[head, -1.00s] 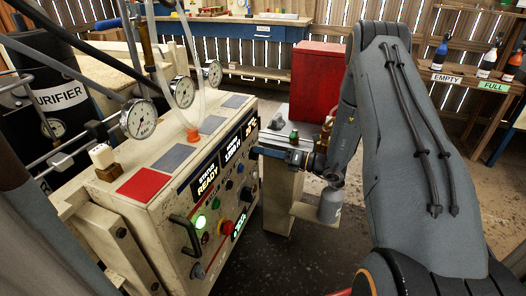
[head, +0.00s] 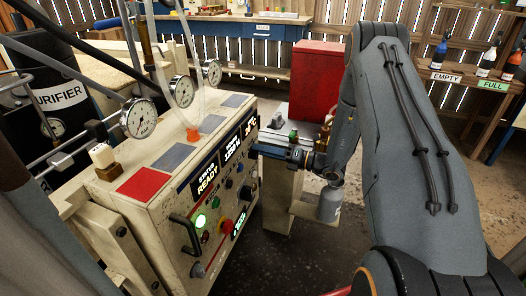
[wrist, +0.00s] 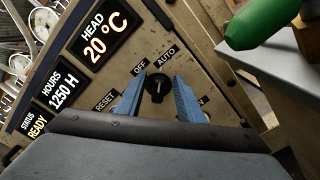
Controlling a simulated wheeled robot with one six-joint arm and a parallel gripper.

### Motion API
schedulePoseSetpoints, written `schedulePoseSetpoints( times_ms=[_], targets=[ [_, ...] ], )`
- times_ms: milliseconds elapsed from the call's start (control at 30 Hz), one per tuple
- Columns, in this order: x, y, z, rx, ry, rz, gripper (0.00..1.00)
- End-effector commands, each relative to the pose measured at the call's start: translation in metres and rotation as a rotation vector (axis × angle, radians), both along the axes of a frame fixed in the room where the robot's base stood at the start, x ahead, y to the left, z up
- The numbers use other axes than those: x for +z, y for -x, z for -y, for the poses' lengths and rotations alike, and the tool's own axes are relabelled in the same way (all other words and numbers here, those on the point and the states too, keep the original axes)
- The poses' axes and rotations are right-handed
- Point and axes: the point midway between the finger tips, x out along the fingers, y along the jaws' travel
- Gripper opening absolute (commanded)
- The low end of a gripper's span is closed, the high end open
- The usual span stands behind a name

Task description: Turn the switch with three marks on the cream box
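The cream box (head: 145,205) stands left of centre in the head view, with displays, lamps and knobs on its front panel. The black switch (wrist: 158,86) is in the middle of the wrist view, a round knob with a white pointer line. The marks RESET, OFF and AUTO are printed around it, and the pointer is near upright in the picture, between OFF and AUTO. My gripper (wrist: 159,90) has its two blue fingers on either side of the knob, with a small gap seeming to show at each side. Contact is hard to judge. In the head view my gripper reaches the panel's right end.
A red box (head: 316,80) stands behind my arm. Gauges (head: 138,118) and clear hoses rise above the cream box. Open floor (head: 285,255) lies in front.

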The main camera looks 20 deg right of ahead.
Motion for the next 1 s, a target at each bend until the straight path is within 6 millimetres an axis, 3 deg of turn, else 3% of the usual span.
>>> schedulePoseSetpoints(
  times_ms=[333,700,1000],
  targets=[
    [0.0,0.002,0.003,-0.001,0.001,0.0,0.34],
    [0.0,0.034,0.048,-0.003,0.0,0.0,0.34],
    [0.0,0.046,0.063,0.001,0.001,0.0,0.34]
  ],
)
